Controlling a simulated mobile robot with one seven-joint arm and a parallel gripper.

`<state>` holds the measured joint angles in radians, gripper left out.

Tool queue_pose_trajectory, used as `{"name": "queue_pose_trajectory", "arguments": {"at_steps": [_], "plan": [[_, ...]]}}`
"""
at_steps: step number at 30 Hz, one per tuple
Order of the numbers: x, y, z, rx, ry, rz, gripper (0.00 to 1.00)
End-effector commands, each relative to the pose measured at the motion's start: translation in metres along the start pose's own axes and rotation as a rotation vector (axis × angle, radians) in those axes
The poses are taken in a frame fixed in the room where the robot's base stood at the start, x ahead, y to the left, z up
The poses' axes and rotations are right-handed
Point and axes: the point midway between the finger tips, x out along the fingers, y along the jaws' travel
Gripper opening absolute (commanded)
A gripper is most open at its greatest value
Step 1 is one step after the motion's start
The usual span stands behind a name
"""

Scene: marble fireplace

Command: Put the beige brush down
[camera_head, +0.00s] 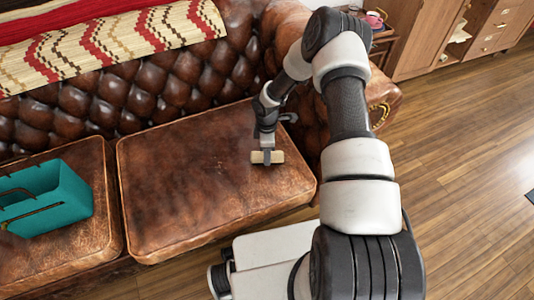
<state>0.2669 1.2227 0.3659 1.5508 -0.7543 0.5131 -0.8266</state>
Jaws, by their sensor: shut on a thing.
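The beige brush (275,157) is a small pale block at the end of my arm, over the right part of the brown leather sofa cushion (180,190). My gripper (267,156) points down and is shut on the brush, with a dark finger across its near side. The brush looks level and very close to the cushion. I cannot tell whether it touches the leather.
A teal basket (45,198) stands on the left cushion. A patterned blanket (120,45) hangs over the tufted backrest (140,95). The sofa's right armrest (305,110) is close behind my arm. The middle of the cushion is clear. Wooden floor (470,180) lies to the right.

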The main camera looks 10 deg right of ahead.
Motion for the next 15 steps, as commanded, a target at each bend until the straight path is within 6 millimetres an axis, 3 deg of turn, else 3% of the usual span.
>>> {"name": "queue_pose_trajectory", "arguments": {"at_steps": [5, 6, 9, 15], "plan": [[0.0039, -0.0002, -0.0001, 0.0, 0.0, 0.0, 0.09], [0.004, -0.0002, -0.0001, 0.001, 0.0, 0.0, 0.39], [0.0028, -0.0003, 0.0, 0.001, 0.0, -0.001, 0.56], [0.0027, -0.0003, -0.0001, 0.001, 0.0, -0.001, 0.56]]}}
